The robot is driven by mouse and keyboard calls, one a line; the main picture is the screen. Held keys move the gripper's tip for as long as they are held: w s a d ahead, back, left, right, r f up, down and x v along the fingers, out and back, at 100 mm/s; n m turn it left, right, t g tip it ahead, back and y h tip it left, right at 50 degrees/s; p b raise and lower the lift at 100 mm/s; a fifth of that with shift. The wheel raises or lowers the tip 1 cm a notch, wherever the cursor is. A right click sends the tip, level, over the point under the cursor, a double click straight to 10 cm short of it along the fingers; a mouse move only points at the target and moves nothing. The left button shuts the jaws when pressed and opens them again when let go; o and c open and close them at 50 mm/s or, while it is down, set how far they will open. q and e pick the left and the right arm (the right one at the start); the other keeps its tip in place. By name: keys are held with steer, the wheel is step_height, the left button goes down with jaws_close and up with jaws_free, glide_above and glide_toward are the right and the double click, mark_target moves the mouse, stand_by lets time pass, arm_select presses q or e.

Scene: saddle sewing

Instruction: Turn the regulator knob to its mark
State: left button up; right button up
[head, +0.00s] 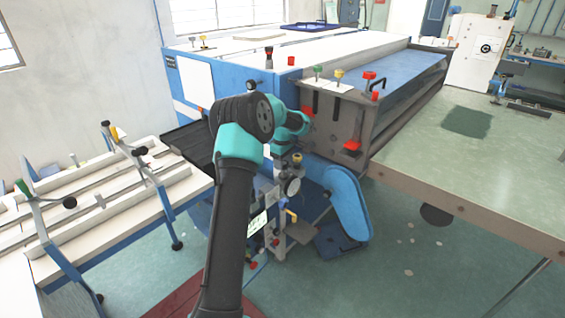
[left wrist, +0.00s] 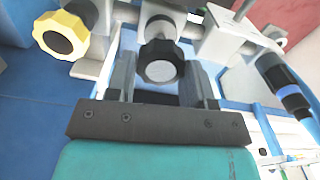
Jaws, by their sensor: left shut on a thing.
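A black fluted knob with a pale grey face (left wrist: 161,66), seemingly the regulator knob, sits between the two grey fingers of my left gripper (left wrist: 163,82) in the left wrist view. The gripper is shut on it. A yellow fluted knob with a dark face (left wrist: 62,35) is to its left, apart from the fingers. No mark on the knob can be made out. My right gripper is not in view.
A large blue and white machine (head: 235,85) with red, green and yellow knobs stands behind. A green-topped table (head: 480,150) is at right, a white rail bench (head: 110,215) at left. In the left wrist view a black and blue cylindrical fitting (left wrist: 284,88) is right of the fingers.

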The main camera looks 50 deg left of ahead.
arm_select(q)
steer(key=o, duration=0.9)
steer(key=shift+r, duration=0.15)
step_height(320, 180, up, 17)
steer(key=shift+r, duration=0.1)
stand_by(0.4)
